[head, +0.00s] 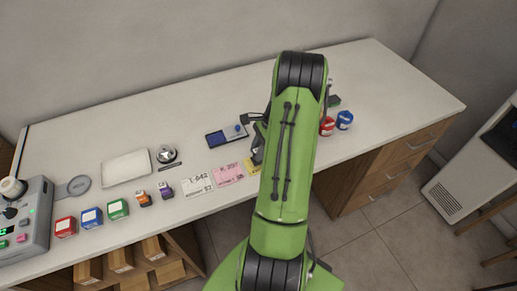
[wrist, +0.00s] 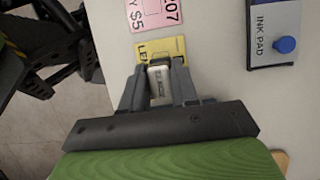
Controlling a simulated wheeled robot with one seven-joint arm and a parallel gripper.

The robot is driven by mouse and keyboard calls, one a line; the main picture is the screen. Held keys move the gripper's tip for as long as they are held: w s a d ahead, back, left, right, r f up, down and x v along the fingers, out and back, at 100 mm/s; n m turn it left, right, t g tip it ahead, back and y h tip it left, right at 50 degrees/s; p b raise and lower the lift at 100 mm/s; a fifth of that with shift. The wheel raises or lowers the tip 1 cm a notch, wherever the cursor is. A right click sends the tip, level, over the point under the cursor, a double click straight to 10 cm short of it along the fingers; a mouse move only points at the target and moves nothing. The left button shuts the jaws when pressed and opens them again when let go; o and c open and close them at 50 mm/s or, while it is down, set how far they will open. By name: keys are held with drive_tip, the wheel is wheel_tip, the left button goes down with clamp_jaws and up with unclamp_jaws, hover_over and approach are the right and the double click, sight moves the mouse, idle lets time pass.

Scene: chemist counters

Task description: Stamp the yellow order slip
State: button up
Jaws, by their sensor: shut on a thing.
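The yellow order slip (head: 251,164) lies on the white counter beside a pink slip (head: 228,173). In the wrist view the yellow slip (wrist: 175,48) shows just beyond my fingertips, partly covered by them. My gripper (wrist: 160,78) is shut on a small stamp (wrist: 159,86) with a pale, lettered label. The stamp is at the near end of the yellow slip; whether its face touches the paper is hidden. In the head view my arm hides most of the gripper and the stamp. The ink pad (wrist: 270,45), with a blue knob, lies to the right in the wrist view.
Red and blue jars (head: 344,120) stand right of my arm. The counter's back is clear.

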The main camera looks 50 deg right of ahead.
drive_tip(key=shift+f, duration=0.45)
idle(2.0)
wheel_tip(320, 180, up, 7)
drive_tip(key=p, duration=0.6)
drive_tip(key=shift+r+p, duration=0.15)
drive_tip(key=shift+p, duration=0.15)
